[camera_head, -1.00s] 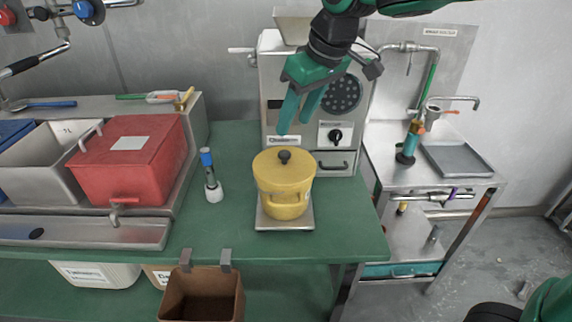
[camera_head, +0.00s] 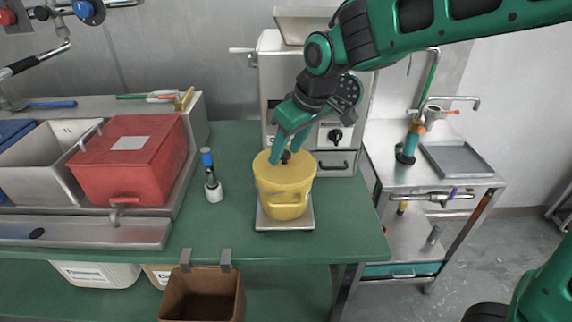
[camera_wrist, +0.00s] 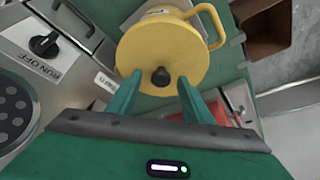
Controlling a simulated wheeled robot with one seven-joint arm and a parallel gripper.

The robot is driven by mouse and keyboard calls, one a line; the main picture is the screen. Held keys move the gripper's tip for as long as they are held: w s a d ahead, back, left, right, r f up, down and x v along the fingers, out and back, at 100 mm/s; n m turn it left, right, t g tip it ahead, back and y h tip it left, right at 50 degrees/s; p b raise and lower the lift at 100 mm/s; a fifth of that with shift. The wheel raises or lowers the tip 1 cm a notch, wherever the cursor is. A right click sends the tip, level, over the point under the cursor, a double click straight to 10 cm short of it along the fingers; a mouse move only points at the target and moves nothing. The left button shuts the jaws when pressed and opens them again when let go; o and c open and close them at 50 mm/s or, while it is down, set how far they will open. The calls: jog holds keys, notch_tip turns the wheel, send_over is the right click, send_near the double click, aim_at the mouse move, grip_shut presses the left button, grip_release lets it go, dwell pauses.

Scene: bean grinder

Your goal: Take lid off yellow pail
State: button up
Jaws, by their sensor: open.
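The yellow pail (camera_head: 284,198) stands upright on a small metal scale platform (camera_head: 262,218) on the green table. Its yellow lid (camera_head: 302,172) is on top, with a dark round knob (camera_wrist: 160,76) at the centre. My gripper (camera_head: 280,160) is at the lid from above, its fingers on either side of the knob in the head view. In the wrist view, my open gripper (camera_wrist: 158,84) has its green fingertips left and right of the knob, with gaps showing. I cannot tell how far down the fingers reach along the knob. The pail's handle (camera_wrist: 212,22) shows in the wrist view.
The grinder machine (camera_head: 274,75) stands behind the pail. A blue-topped tool (camera_head: 211,175) stands left of it, beside a red box (camera_head: 130,165). A brown bin (camera_head: 200,290) hangs at the front edge. The table right of the pail is clear.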

grip_shut()
jog(key=shift+r, duration=0.1)
